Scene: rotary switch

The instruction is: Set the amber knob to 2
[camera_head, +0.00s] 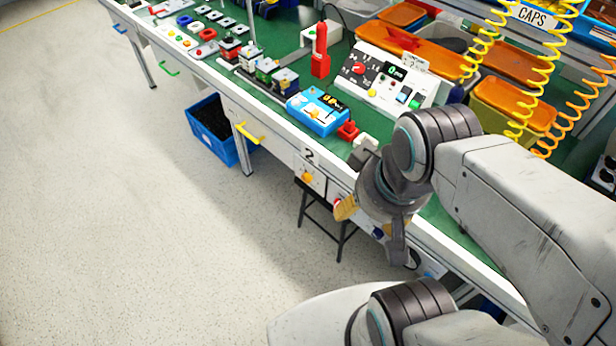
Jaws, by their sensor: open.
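Two amber knobs show. One amber knob (307,177) sits on a pale plate on the bench's front face, below a label reading 2. Another small amber knob (313,112) is on a blue box (322,122) on the bench top, beside small yellow markings. Both pointer settings are too small to read. My gripper (371,229) is open and empty at the bench's front edge, to the right of and below both knobs. One finger with a tan pad reaches left; the other hangs down. It touches neither knob and hides part of the front face.
A red button (338,200) sits beside the front plate. A white console (388,80) with a red dial stands behind the blue box, near a red upright tool (320,52). Yellow coiled hoses (540,75) hang at right. A blue crate (212,130) is under the bench; the floor at left is clear.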

